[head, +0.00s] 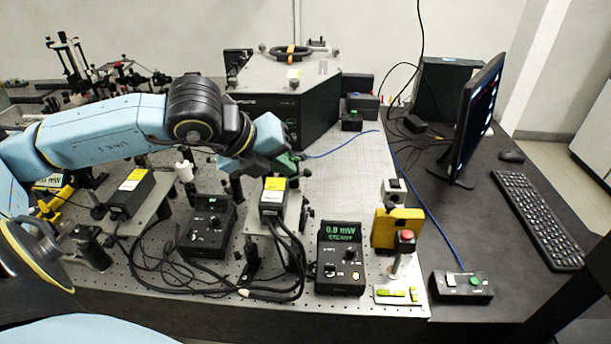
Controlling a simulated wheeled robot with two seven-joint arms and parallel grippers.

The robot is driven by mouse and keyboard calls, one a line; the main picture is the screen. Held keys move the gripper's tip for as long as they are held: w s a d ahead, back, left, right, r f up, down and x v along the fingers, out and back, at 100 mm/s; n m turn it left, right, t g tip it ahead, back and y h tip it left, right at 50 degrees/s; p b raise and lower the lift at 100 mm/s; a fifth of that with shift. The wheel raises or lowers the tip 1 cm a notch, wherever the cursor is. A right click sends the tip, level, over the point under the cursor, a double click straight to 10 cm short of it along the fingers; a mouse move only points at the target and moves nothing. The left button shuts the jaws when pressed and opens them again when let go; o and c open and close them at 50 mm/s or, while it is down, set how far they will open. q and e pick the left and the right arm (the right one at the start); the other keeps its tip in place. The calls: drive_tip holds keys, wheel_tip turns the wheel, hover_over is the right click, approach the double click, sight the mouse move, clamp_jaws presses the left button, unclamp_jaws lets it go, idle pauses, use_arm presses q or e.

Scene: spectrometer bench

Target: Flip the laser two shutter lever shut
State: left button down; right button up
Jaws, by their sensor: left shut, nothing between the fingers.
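My left gripper (262,157) is above the middle of the bench, at the back end of a black laser box (272,197) with a yellow label. The gripper is shut with nothing visible in it; its fingertips are small and partly hidden by the wrist. A dark green part (288,164) shows just right of the gripper, behind the box. Whether they touch cannot be told. A second black laser box (130,192) with a yellow label is further left. No number is readable on either box, and no shutter lever can be made out clearly. My right gripper is not in view.
A power meter (341,260) reads 0.0 mW at the front. A black controller (208,227) and loose cables stand left of it. A yellow block (397,228) and red button (405,237) are at right. A large black chamber (285,90) stands behind. The perforated bench right of centre is mostly clear.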

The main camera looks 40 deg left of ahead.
use_arm(q)
drive_tip(key=p+x, duration=0.1)
drive_tip(key=x, duration=0.7)
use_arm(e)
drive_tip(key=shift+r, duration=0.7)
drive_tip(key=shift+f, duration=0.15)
